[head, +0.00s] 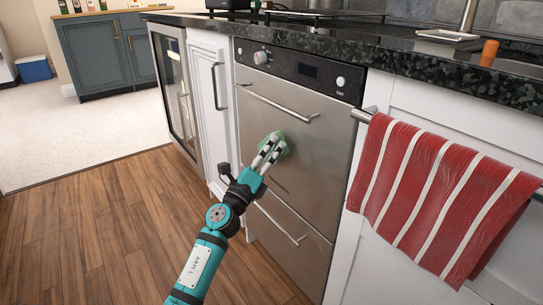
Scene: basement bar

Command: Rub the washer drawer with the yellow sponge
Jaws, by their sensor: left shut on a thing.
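The washer drawer unit (312,139) is a stainless steel front under the dark counter. It has a control strip (305,69) on top, an upper bar handle (278,106) and a lower drawer (300,244) with its own handle. Both drawer fronts look closed. My left gripper (272,146) is in front of the upper drawer's face, below its handle. It is shut on a small green, sponge-like piece (279,140), partly hidden by the fingers. The piece is at or very near the steel; I cannot tell if it touches. No clearly yellow sponge shows. My right gripper is out of view.
A red and white striped towel (435,195) hangs from a bar right of the washer. A white cabinet (209,105) and a glass-door unit (172,80) stand left. An orange object (488,52) sits on the counter (420,62). The wooden floor (110,225) is clear.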

